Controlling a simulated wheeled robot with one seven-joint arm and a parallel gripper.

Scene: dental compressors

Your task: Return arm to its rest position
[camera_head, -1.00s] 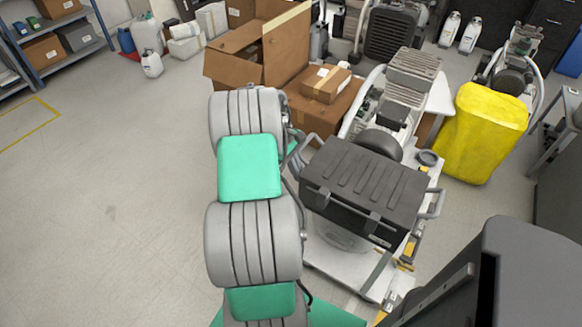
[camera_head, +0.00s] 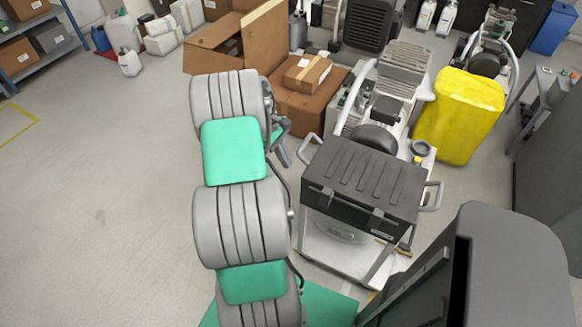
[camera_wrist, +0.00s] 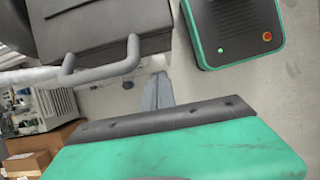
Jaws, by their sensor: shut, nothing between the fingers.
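My arm reaches forward across the left-middle of the head view, with grey ribbed links and green covers. My gripper (camera_wrist: 158,92) shows in the wrist view as narrow grey fingers, closed together and empty. In the head view its end is mostly hidden behind my arm; a small grey part shows between the arm and the black case. The black case (camera_head: 362,180), with grey side handles, sits on a white compressor cart to the right of my arm. The case (camera_wrist: 100,30) and one handle also show in the wrist view, close to the fingers but apart from them.
Cardboard boxes (camera_head: 307,73) stand beyond my arm. A yellow container (camera_head: 460,116) and compressors (camera_head: 400,75) stand at the right back. A shelf (camera_head: 40,45) is at far left. The floor (camera_head: 95,190) left of my arm is clear.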

